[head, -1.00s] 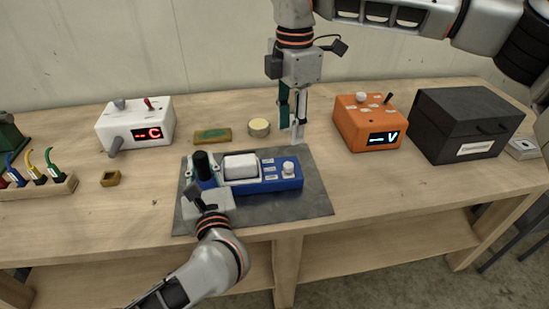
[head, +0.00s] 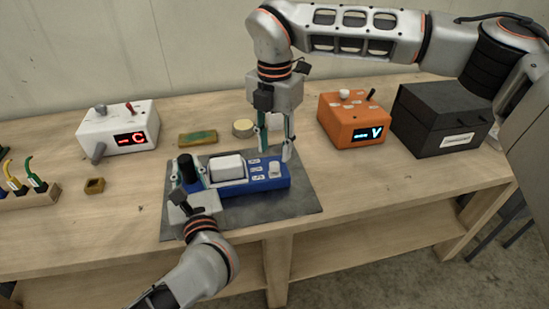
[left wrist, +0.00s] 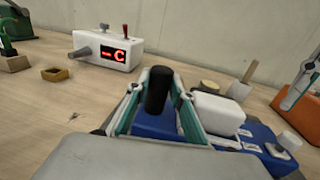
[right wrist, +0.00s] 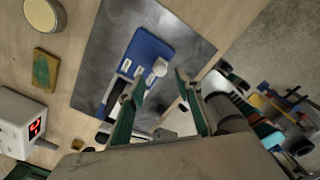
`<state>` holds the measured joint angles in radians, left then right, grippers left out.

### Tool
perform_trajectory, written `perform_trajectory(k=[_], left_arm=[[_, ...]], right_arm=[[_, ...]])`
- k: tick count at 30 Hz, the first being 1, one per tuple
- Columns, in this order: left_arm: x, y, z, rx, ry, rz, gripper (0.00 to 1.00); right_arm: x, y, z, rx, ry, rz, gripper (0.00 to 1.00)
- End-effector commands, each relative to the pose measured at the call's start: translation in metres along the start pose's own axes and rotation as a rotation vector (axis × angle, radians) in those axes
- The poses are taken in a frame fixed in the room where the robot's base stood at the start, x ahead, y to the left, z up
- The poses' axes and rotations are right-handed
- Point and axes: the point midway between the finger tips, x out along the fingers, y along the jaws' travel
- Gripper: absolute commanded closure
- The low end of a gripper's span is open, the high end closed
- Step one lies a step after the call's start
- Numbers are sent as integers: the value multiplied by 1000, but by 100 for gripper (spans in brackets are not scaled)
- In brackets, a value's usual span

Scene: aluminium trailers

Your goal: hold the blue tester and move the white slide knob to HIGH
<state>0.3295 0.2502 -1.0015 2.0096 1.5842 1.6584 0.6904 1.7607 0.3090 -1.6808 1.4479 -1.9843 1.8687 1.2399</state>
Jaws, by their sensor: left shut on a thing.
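The blue tester (head: 268,183) lies on a dark grey mat. Its black upright post (head: 187,168) is at the left end. My left gripper (head: 187,181) is shut on the tester at this end; in the left wrist view its fingers (left wrist: 156,88) stand on both sides of the post. The white slide knob (head: 274,168) is near the tester's right end, beside small white labels too small to read. My right gripper (head: 276,154) points down, open and empty, just behind and above the knob. The right wrist view shows the knob (right wrist: 160,67) just beyond its parted fingers (right wrist: 160,82).
A white box with a red display (head: 118,128) stands at the back left, an orange box (head: 354,122) and a black case (head: 441,120) at the back right. A green-topped block (head: 198,138) and a round tin (head: 243,128) lie behind the mat (head: 300,201).

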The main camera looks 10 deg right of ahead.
Motion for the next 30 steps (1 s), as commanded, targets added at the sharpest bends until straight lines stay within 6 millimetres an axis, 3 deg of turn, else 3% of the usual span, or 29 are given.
perform_trajectory(k=[3,9,20,24,30], left_arm=[[0,0,0,-1,0,0,100],[0,0,0,-1,0,0,100],[0,0,0,-1,0,0,100],[0,0,0,0,0,0,100],[0,0,0,0,0,0,100]], right_arm=[[20,0,-1,0,2,-1,66],[39,0,0,-1,1,0,66],[43,0,0,0,0,0,66],[43,0,0,0,0,0,99],[43,1,0,1,0,0,100]])
